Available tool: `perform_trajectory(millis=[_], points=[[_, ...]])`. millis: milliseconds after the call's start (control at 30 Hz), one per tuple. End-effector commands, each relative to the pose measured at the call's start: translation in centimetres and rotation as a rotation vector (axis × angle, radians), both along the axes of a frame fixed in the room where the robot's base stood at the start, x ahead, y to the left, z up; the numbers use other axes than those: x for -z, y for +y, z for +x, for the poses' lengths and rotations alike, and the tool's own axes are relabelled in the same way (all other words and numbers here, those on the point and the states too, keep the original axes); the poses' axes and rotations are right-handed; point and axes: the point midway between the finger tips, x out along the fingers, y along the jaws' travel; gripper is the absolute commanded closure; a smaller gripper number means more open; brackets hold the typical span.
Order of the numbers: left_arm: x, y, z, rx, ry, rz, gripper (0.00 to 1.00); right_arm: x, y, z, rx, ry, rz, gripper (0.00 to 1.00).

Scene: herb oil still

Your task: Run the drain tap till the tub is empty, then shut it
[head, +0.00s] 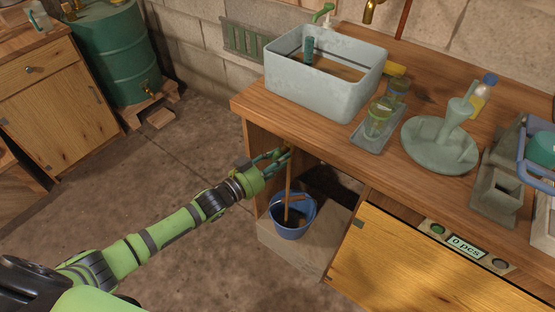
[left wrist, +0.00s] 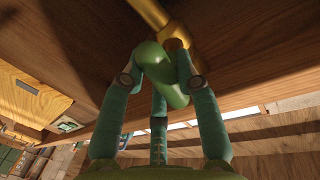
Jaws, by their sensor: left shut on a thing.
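The grey tub (head: 300,98) stands on the bench, with brownish liquid (head: 343,71) in it. Below the bench top, my left gripper (head: 284,153) is at the drain tap. In the left wrist view my left gripper (left wrist: 160,70) is shut on the tap's green handle (left wrist: 167,78), beside its brass body (left wrist: 182,43). A thin brown stream (head: 289,180) falls from the tap into the blue bucket (head: 291,232) beneath, which holds dark liquid. The tap's outlet is hard to make out behind the fingers. My right gripper is out of view.
The bucket stands on a low ledge (head: 325,235) in the open bay under the wooden bench (head: 255,108). A cupboard door (head: 420,265) closes the bay's right side. A green drum (head: 115,55) stands back left. The floor (head: 190,150) between is clear.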

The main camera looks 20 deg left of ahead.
Motion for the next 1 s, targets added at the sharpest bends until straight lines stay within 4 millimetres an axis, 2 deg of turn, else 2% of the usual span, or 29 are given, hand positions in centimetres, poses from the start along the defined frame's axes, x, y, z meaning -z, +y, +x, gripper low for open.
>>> perform_trajectory(millis=[400,900,933,967,1000], points=[[-0.17,0.0,0.07,-0.001,0.052,-0.148,1.0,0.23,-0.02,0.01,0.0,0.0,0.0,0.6],[-0.22,0.0,0.07,-0.001,0.056,-0.161,1.0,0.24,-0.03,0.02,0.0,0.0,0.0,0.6],[-0.22,0.0,0.07,0.0,0.056,-0.162,0.57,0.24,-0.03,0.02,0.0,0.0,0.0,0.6],[-0.22,0.0,0.07,0.0,0.056,-0.162,0.45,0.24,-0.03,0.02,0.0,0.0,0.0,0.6],[-0.21,0.0,0.07,-0.001,0.056,-0.161,0.44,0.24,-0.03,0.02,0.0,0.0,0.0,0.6]])
